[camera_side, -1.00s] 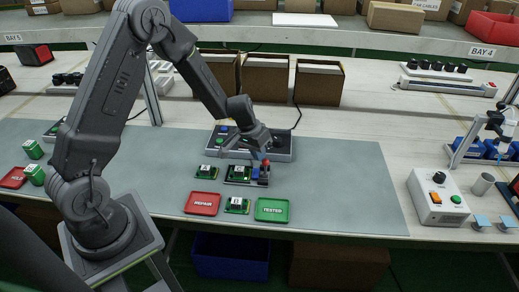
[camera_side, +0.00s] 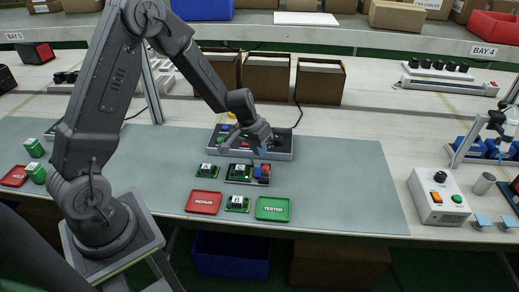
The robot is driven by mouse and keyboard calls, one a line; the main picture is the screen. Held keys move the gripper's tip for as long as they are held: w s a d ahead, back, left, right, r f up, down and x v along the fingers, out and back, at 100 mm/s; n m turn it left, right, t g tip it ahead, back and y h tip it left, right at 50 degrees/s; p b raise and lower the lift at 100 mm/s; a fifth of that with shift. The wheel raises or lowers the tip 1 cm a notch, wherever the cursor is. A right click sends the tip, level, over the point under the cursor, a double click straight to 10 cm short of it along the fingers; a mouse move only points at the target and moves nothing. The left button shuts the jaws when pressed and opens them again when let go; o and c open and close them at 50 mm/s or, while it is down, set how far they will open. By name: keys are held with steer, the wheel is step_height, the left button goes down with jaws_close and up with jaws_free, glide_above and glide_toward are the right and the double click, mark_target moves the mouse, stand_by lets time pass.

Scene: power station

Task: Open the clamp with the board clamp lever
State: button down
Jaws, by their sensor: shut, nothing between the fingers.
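The board clamp (camera_side: 239,173) is a dark fixture holding a green board on the grey mat. At its right side is a small blue block (camera_side: 257,173) with a red part (camera_side: 266,169) beside it, which I take to be the clamp lever. The red part sits low; its exact tilt is too small to tell. My gripper (camera_side: 260,151) is shut and empty, above and behind the lever, apparently apart from it. The gripper hides part of the grey panel behind.
A grey panel (camera_side: 283,153) stands behind the clamp. Green boards lie left of it (camera_side: 208,171) and in front (camera_side: 237,204), between the red REPAIR tray (camera_side: 203,212) and the green TESTED tray (camera_side: 273,217). The mat's right part (camera_side: 350,190) is clear.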

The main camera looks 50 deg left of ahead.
steer(key=s+r, duration=0.7)
steer(key=r, duration=0.2)
steer(key=shift+a+r, duration=0.3)
steer(key=shift+a, duration=0.05)
steer(key=s+d+r+m+t, duration=0.1)
steer(key=s+d+r, duration=0.3)
steer(key=s+r, duration=0.3)
steer(key=s+d+r+m+t+y, duration=0.1)
steer(key=s+d+r, duration=0.4)
steer(key=s, duration=0.5)
step_height(320, 180, up, 2)
steer(key=shift+d+r+t+y, duration=0.15)
steer(key=shift+t+y, duration=0.15)
steer(key=shift+t, duration=0.1)
